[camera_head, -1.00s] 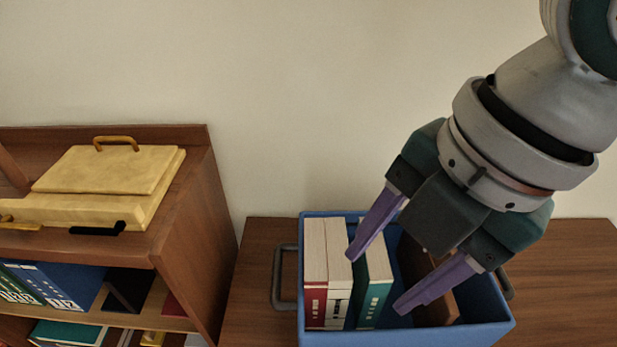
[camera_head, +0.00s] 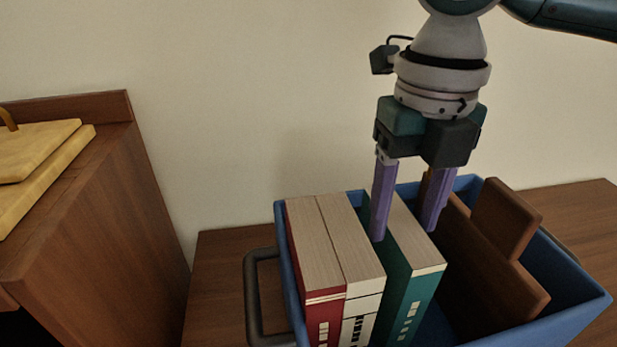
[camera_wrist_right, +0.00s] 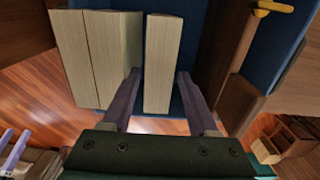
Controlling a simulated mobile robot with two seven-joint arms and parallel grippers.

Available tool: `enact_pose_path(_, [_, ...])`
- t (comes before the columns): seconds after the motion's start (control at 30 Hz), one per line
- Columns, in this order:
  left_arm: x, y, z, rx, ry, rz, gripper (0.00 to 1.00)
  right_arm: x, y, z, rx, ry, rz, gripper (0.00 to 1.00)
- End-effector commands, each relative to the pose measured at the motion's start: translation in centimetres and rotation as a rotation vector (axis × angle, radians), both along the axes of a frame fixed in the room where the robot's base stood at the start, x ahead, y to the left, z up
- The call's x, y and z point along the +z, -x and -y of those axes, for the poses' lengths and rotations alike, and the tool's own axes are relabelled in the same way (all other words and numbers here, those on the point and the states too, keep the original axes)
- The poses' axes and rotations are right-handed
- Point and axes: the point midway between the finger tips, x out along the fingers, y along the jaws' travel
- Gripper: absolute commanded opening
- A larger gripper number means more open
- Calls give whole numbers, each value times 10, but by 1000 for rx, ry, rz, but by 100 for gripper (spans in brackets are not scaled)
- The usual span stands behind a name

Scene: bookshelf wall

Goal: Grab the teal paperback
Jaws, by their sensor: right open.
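The teal paperback (camera_head: 411,279) stands upright in a blue bin, its pale page edges facing up. My right gripper (camera_head: 407,232) points down over it, open, with one purple finger on each side of the book. In the right wrist view the teal paperback's page block (camera_wrist_right: 160,65) lies between the two finger tips (camera_wrist_right: 160,80), with a gap visible on each side. The left finger sits in the space between the teal book and a white book (camera_head: 352,240).
A red book (camera_head: 308,245) stands left of the white one in the blue bin (camera_head: 575,325). Brown wooden pieces (camera_head: 490,270) fill the bin's right part. A grey handle (camera_head: 254,300) is on its left side. A wooden shelf (camera_head: 95,220) stands at left.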

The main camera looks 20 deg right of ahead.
Motion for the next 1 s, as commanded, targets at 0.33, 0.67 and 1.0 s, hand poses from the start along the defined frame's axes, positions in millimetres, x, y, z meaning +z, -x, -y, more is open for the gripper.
enact_pose_path(0.33, [-3,0,3,6,9,0,50,-48,-4,0,0,2,-1,60])
enact_pose_path(0.67, [-3,0,2,5,9,0,50,-50,-4,0,1,1,1,52])
enact_pose_path(1.0, [-3,0,0,1,0,0,50,-50,-4,0,0,1,1,14])
